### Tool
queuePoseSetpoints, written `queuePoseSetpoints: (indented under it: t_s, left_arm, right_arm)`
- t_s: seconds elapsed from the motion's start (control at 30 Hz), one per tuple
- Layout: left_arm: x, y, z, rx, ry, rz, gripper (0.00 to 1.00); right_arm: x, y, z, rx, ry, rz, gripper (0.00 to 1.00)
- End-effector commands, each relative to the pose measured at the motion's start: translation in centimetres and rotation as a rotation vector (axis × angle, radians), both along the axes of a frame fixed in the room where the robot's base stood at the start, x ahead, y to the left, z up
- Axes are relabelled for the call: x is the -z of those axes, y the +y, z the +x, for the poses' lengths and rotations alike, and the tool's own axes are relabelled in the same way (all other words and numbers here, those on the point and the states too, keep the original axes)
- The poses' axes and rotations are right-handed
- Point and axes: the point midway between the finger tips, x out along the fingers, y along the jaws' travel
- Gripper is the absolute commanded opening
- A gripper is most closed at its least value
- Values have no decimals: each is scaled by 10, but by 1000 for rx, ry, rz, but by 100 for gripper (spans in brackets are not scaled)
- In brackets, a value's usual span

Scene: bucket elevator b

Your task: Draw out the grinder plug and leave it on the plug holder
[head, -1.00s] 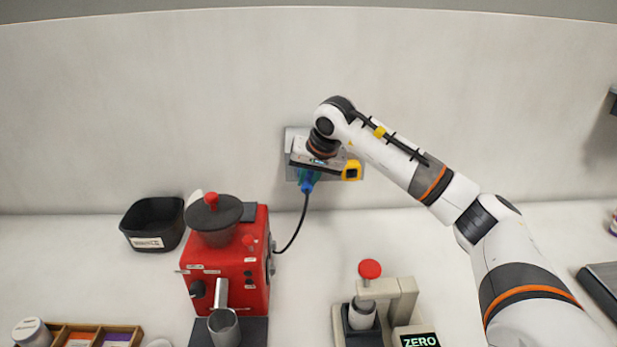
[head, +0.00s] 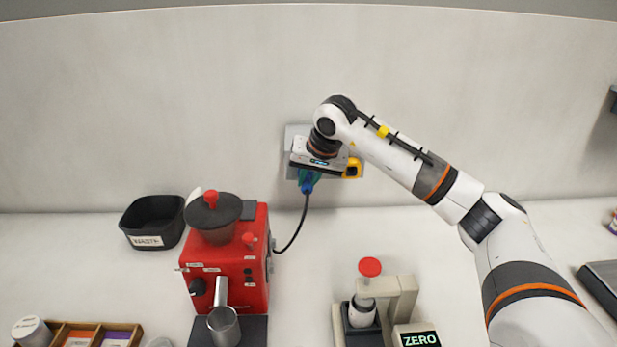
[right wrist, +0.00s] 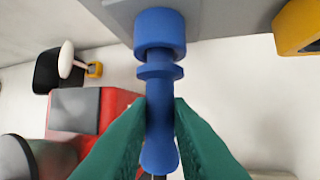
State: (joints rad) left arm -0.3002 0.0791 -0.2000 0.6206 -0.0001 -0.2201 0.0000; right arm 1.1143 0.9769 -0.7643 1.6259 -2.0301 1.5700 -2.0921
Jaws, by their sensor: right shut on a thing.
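The blue grinder plug (head: 307,184) is at the grey wall panel (head: 294,133), with its black cord running down to the red grinder (head: 232,262). My right gripper (head: 309,177) is shut on the plug. In the right wrist view its green fingers (right wrist: 160,125) hold the plug (right wrist: 160,72) from both sides, and the plug's wide end points at the panel. I cannot tell whether the plug is still seated in a socket. A yellow fitting (head: 352,168), possibly the plug holder, is on the panel just right of the gripper. My left gripper is not in view.
A black waste bin (head: 153,222) stands left of the grinder. A press stand (head: 402,298) with a red knob and a ZERO display (head: 419,339) stand in front. A wooden tray (head: 137,331) is at the lower left. The counter below the panel is mostly clear.

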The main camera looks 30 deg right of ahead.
Motion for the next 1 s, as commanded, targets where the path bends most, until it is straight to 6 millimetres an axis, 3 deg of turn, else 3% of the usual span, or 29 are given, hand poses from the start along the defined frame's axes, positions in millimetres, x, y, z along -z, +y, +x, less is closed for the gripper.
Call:
queuePoseSetpoints:
  t_s: [1.0]
  left_arm:
    - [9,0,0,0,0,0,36]
  right_arm:
    - [0,18,-30,0,-1,0,0]
